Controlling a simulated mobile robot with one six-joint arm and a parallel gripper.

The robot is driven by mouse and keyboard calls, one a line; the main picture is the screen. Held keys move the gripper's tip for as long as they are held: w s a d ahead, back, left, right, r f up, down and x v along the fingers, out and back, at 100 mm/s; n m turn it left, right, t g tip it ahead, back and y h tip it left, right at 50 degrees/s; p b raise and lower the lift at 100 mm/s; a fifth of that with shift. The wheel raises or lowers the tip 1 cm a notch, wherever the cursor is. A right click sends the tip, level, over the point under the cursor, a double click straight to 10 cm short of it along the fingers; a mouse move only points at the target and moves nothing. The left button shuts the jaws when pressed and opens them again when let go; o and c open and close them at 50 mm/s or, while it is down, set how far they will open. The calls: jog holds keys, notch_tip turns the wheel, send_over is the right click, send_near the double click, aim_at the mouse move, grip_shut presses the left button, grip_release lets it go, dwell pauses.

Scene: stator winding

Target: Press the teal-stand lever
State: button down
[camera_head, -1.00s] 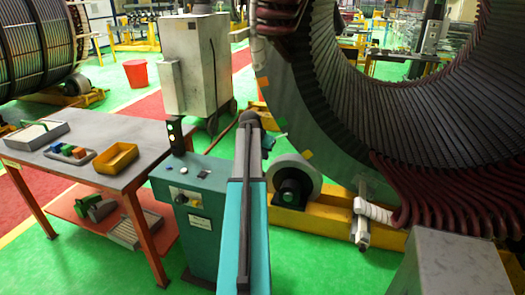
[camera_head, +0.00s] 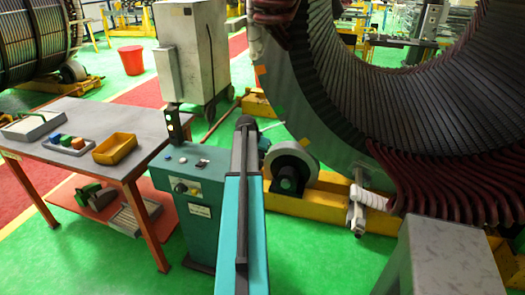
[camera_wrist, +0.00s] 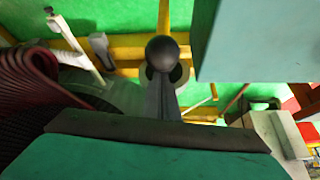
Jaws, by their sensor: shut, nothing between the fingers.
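The teal stand (camera_head: 200,205) is left of centre in the head view, with buttons on its top and a small signal light (camera_head: 171,124) at its back. My teal arm (camera_head: 238,225) passes close along its right side and hides part of it. No lever can be clearly made out on the stand there. In the wrist view, my gripper (camera_wrist: 166,92) shows as dark, narrow fingers, shut and empty. A dark round knob (camera_wrist: 162,52) lies straight beyond the tips; I cannot tell whether it is the lever's end or whether they touch. A plain teal block (camera_wrist: 262,40) fills the upper right.
The large stator (camera_head: 425,130) with red coil ends fills the right side. A grey roller (camera_head: 292,165) on a yellow base stands right of my arm. A workbench (camera_head: 70,155) with trays is at left, a grey cabinet (camera_head: 195,55) behind the stand. A grey block (camera_head: 440,255) is at lower right.

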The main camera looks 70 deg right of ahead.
jog(key=shift+w+a, duration=0.1)
jog(key=shift+a, duration=0.25)
dwell(0.3)
